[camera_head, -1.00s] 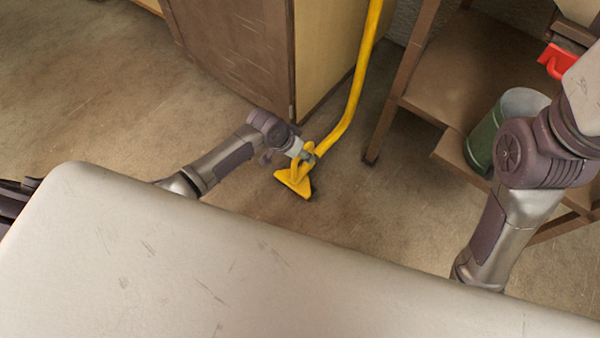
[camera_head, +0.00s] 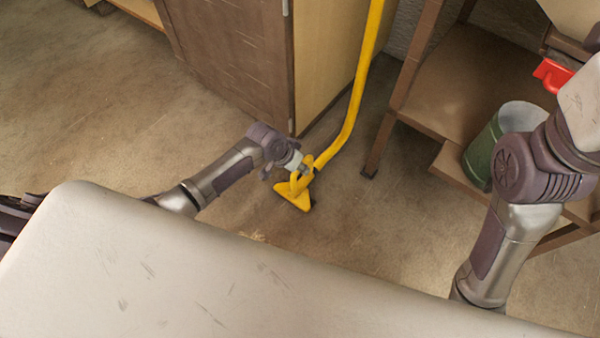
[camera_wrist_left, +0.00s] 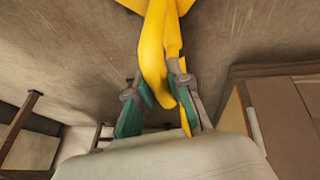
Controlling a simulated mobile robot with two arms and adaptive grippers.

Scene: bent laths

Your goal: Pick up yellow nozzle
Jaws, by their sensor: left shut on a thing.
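The yellow nozzle (camera_head: 294,193) is a flat triangular head at the lower end of a long bent yellow tube (camera_head: 353,105), close to the floor beside the cabinet corner. My left gripper (camera_head: 304,171) is at the nozzle's neck and shut on it. In the left wrist view the gripper's green-padded fingers (camera_wrist_left: 160,98) lie on both sides of a yellow loop-like part (camera_wrist_left: 152,60) of the nozzle. The nozzle's far side is hidden.
A brown cabinet (camera_head: 232,55) stands just behind the tube. A wooden shelf unit (camera_head: 440,95) stands to the right, holding a green bucket (camera_head: 482,155) and a red object (camera_head: 552,75). Bare floor (camera_head: 100,120) lies open at the left.

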